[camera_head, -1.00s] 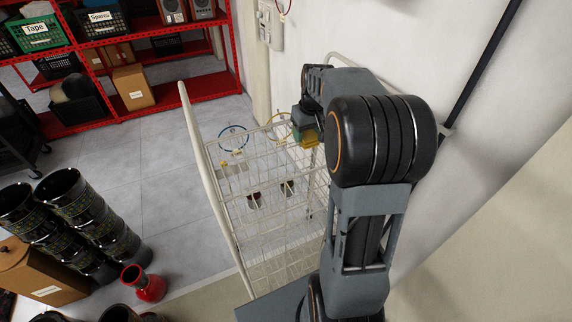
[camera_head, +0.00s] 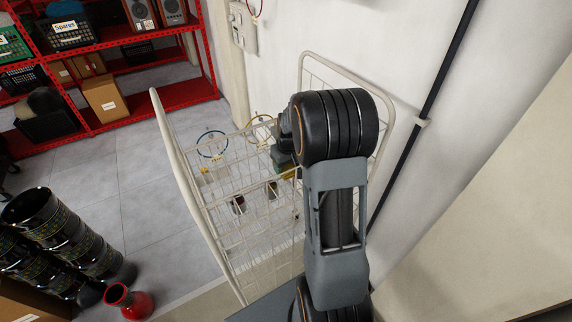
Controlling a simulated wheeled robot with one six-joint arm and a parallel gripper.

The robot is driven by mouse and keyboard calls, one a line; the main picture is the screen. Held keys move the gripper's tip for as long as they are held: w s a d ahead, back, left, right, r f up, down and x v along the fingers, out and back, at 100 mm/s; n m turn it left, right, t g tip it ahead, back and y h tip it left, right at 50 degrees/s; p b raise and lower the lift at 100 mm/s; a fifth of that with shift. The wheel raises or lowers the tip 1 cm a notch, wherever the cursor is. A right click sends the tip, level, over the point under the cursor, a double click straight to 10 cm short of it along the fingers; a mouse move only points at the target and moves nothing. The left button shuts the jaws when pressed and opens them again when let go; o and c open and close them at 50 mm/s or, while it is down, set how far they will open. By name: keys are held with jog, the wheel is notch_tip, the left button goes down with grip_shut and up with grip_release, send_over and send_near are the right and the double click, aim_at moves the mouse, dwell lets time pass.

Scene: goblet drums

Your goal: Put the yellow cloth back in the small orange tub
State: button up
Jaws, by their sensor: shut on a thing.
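The yellow cloth (camera_head: 291,173) shows as a small yellow patch just below my gripper (camera_head: 286,167), at the left edge of my arm. My gripper is shut on it, above or at the right side of the white wire cart. The fingertips and most of the cloth are hidden behind my arm. I cannot make out the small orange tub in this view.
The white wire cart (camera_head: 172,130) holds a blue ring (camera_head: 212,131) and a yellow ring (camera_head: 251,122), with small dark items low down. The wall is close on the right.

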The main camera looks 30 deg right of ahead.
jog(key=shift+f, duration=0.3)
jog(key=o, duration=1)
jog(key=shift+c, duration=0.2)
